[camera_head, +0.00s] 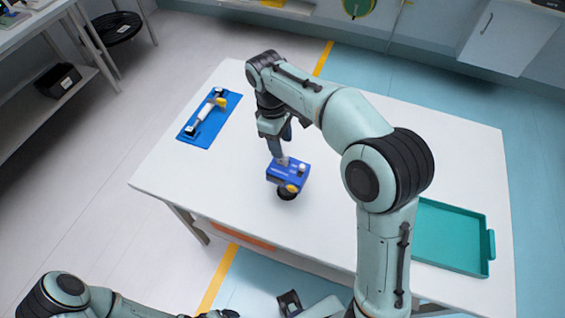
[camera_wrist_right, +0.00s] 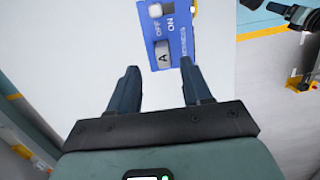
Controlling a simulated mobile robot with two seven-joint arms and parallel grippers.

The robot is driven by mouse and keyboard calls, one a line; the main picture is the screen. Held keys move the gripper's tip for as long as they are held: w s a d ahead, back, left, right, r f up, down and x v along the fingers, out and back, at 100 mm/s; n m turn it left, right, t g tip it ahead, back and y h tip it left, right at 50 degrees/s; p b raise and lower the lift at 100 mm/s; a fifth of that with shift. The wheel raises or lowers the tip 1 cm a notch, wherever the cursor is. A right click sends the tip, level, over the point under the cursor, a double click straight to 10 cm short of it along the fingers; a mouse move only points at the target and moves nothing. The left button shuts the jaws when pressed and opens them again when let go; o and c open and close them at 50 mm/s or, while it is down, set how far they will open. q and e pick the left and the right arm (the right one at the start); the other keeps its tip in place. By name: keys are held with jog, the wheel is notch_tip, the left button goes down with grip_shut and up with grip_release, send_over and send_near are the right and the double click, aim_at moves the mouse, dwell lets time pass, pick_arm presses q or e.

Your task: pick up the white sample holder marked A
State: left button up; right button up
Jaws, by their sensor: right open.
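A pale piece marked A (camera_wrist_right: 163,55) sits in the face of a blue device (camera_wrist_right: 180,30), beside the OFF and ON lettering in the right wrist view. In the head view the blue device (camera_head: 284,174) stands on the white table, with a white knob and a yellow knob. My right gripper (camera_head: 281,157) points down at its far edge. In the wrist view the right gripper (camera_wrist_right: 160,82) is open and empty, with the marked piece just ahead between its fingers. Contact is unclear. My left arm is at the bottom left; its fingers are not clear.
A blue mat (camera_head: 188,137) with a white and yellow tool (camera_head: 206,110) lies at the table's left. An empty teal tray (camera_head: 450,238) lies at the right. The white table (camera_head: 240,215) is bare around the device. Shelves stand along the far left.

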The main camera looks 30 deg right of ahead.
aim_at(283, 162)
jog(key=f, duration=0.3)
jog(key=f+b, duration=0.1)
jog(key=f, duration=0.1)
jog(key=shift+s, duration=0.3)
grip_shut()
jog(key=shift+r, duration=0.1)
